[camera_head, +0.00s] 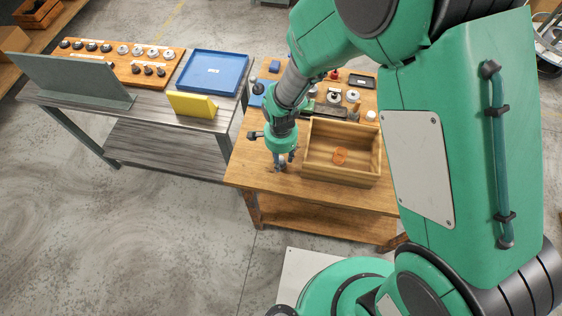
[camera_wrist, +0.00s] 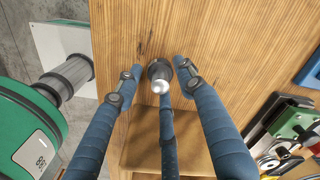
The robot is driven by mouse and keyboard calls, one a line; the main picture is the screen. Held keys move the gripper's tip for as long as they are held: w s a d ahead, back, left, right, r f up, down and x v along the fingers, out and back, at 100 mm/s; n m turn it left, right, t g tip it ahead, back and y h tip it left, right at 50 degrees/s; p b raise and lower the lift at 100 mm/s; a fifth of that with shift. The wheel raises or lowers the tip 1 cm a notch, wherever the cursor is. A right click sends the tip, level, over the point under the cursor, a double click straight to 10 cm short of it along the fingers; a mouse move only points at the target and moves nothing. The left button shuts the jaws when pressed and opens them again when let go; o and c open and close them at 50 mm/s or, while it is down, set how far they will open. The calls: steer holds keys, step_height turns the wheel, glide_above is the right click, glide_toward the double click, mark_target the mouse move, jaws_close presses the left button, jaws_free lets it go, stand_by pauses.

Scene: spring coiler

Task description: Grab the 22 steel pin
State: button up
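A small steel pin (camera_wrist: 160,78) with a shiny rounded top and a dark collar is on the wooden bench top (camera_wrist: 230,35), seen from above in the wrist view. I cannot read any number on it. My gripper (camera_wrist: 160,72) has blue fingers, spread around the pin with visible gaps at the left and right. A third finger lies below the pin in the picture; I cannot tell if it touches. In the head view my gripper (camera_head: 281,163) points down at the bench's left front, and the pin is not clear there.
A wooden box (camera_head: 342,177) with an orange ring (camera_head: 340,156) stands just right of my gripper. Behind it are metal parts (camera_head: 334,97) and a dark tray (camera_head: 362,81). A grey table (camera_head: 170,123) with a blue tray (camera_head: 213,72) stands left.

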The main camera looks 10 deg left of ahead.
mark_target(281, 158)
jaws_close()
steer(key=shift+r, duration=0.2)
steer(key=shift+r, duration=0.6)
step_height(281, 158, up, 2)
steer(key=shift+r+p, duration=0.15)
steer(key=shift+p, duration=0.25)
steer(key=s+d+r+p, duration=0.1)
steer(key=s+d, duration=0.8)
steer(key=s, duration=0.4)
steer(key=shift+s, duration=0.15)
steer(key=shift+r, duration=0.1)
